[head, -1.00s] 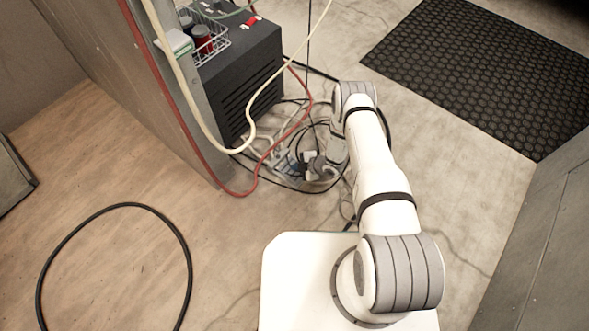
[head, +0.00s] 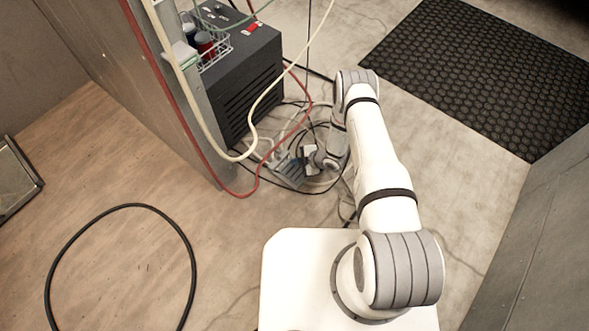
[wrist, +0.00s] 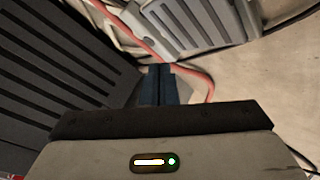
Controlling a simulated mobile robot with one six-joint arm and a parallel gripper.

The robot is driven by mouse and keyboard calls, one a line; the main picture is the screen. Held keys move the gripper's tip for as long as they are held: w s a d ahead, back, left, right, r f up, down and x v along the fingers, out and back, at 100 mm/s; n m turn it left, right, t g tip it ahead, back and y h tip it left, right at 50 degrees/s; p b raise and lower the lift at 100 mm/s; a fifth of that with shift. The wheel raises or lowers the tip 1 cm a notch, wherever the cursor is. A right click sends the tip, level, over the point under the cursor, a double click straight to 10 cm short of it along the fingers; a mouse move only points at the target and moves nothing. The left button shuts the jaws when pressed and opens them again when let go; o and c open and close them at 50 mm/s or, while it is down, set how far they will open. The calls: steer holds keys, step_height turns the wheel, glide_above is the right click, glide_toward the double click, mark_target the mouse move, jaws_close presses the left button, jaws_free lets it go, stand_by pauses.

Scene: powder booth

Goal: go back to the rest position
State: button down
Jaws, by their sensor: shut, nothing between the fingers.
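My arm reaches from my white base toward the back, then bends down and left beside a dark vented box (head: 240,85). My gripper (wrist: 158,72) is shut, its two dark blue fingers together with nothing between them. In the head view my gripper (head: 300,154) is small and hangs among hoses; its height above the floor is hard to tell. In the wrist view the dark vented box (wrist: 60,60) is close on the left of the fingers. A grey slotted thing (wrist: 195,22) is beyond the fingertips, and it shows in the head view (head: 286,172).
Red (head: 262,168) and cream (head: 238,157) hoses hang beside a grey panel (head: 175,105) left of my arm. A wire basket (head: 212,50) with containers sits on the box. A black hose loop (head: 190,255) lies front left. A black mat (head: 470,70) lies back right.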

stand_by(0.4)
